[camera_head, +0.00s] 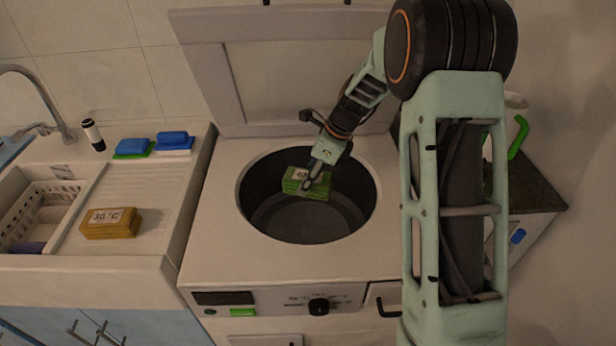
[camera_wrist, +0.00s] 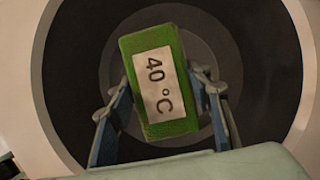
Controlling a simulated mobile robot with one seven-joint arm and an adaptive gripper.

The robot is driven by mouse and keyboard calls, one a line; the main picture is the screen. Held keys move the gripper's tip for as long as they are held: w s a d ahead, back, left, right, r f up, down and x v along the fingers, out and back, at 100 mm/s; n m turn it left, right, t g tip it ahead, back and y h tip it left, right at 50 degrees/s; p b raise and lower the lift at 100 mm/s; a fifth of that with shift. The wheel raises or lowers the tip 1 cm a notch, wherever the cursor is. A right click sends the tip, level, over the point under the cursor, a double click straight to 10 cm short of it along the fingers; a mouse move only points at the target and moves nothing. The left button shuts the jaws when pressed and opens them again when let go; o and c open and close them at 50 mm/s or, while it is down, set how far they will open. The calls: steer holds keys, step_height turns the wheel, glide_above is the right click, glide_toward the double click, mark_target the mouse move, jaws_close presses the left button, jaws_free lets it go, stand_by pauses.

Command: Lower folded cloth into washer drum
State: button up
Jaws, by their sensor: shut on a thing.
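A green folded cloth (camera_head: 306,184) with a white "40 °C" label is held by my gripper (camera_head: 312,183). It also shows in the wrist view (camera_wrist: 158,82), between the two fingers of my gripper (camera_wrist: 163,100). In the head view the cloth overlaps the round opening of the top-loading washer (camera_head: 222,222). The dark washer drum (camera_head: 305,222) shows below and around the cloth, and its bottom looks clear where visible. The drum wall (camera_wrist: 75,70) also surrounds the cloth in the wrist view. I cannot tell exactly how deep the cloth is.
The washer lid (camera_head: 285,75) stands open behind the drum. On the left counter sit a yellow folded cloth (camera_head: 110,224) labelled "30 °C", a white basket (camera_head: 38,215), a green and blue block (camera_head: 133,148), a blue block (camera_head: 174,142) and a small bottle (camera_head: 93,135).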

step_height(320, 180, down, 5)
steer(key=b, duration=0.3)
steer(key=shift+r, duration=0.1)
steer(key=shift+f+b, duration=3.5)
steer(key=shift+f, duration=2.9)
steer(key=o, duration=1.4)
steer(key=v, duration=1.2)
steer(key=shift+s, duration=0.1)
